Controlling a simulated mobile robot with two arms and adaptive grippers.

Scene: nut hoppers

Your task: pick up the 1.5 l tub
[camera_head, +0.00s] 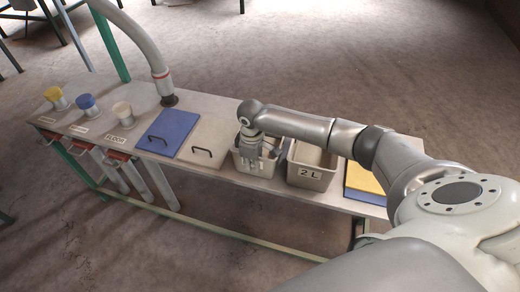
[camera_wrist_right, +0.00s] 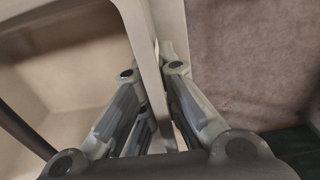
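The 1.5 l tub is a grey open-topped tub (camera_head: 240,163) on the bench, just left of the tub marked 2 L. My gripper covers most of its front, so I cannot read its label. My right gripper (camera_head: 254,155) reaches down at this tub from the right. In the right wrist view my right gripper (camera_wrist_right: 151,75) has one finger on each side of the tub's wall (camera_wrist_right: 150,70), and the fingers close in on it. The fingertips are partly hidden. The tub appears to stand on the bench. My left gripper is not in view.
The 2 L tub (camera_head: 311,168) stands close on the right. On the left lie a beige lid (camera_head: 203,155) and a blue lid (camera_head: 175,130) with handles. Farther left are a hose (camera_head: 160,75) and several hoppers. A yellow panel (camera_head: 366,178) lies right, under my arm.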

